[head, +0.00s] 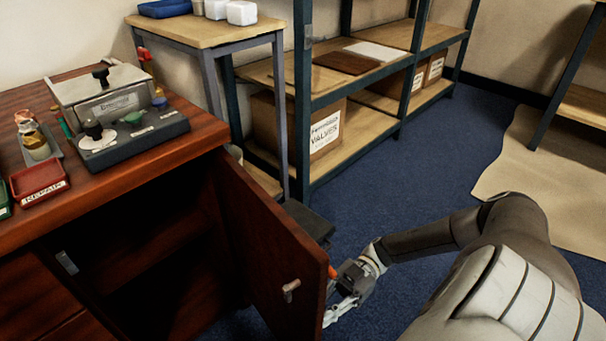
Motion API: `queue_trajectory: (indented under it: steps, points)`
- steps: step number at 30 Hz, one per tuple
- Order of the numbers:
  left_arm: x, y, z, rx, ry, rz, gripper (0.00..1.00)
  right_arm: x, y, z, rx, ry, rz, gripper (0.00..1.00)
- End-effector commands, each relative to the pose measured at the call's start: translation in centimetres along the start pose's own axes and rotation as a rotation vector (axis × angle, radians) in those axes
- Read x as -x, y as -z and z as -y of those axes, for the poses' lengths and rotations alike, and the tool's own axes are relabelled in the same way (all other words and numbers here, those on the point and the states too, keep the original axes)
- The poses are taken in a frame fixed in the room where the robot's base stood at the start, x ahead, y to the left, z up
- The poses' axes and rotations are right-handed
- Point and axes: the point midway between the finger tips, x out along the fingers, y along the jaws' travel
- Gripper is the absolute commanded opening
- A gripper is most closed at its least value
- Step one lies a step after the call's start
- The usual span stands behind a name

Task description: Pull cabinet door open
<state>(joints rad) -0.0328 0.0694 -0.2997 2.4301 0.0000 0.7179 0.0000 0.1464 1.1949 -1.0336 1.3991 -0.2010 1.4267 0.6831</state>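The cabinet door (265,250) of the wooden cabinet stands swung well open, showing the dark inside (150,255). A small knob (291,287) sits on the door face near its free edge. My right gripper (335,300) is at the door's free edge, close to the knob. Its fingertips are partly hidden at the door edge, so I cannot tell whether they touch the door or how far apart they are. My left gripper is not in view.
The cabinet top (180,150) holds a grey device (120,110) and a red tray (38,181). Shelving (375,130) with cardboard boxes stands behind. A dark object (308,220) lies behind the door. Blue carpet (400,195) is open to the right.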

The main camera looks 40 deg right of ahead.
Motion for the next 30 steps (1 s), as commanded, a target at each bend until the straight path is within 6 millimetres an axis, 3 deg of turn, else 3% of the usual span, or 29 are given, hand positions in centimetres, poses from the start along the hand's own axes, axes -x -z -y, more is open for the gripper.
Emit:
queue_trajectory:
  steps: [7,21,22,26,30]
  points:
    - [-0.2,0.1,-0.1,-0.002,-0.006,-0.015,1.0,1.6,-0.1,0.0,-0.005,0.0,0.002,0.0]
    - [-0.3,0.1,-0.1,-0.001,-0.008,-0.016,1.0,1.9,-0.1,0.0,-0.003,-0.001,0.002,0.0]
    - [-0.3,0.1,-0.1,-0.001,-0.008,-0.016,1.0,1.8,-0.1,-0.1,-0.003,-0.001,0.002,0.13]
    - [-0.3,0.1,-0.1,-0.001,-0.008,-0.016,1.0,1.8,-0.1,-0.1,-0.002,-0.002,0.002,0.3]
    - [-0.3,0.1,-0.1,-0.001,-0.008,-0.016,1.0,1.8,0.0,-0.1,-0.001,-0.002,0.001,0.32]
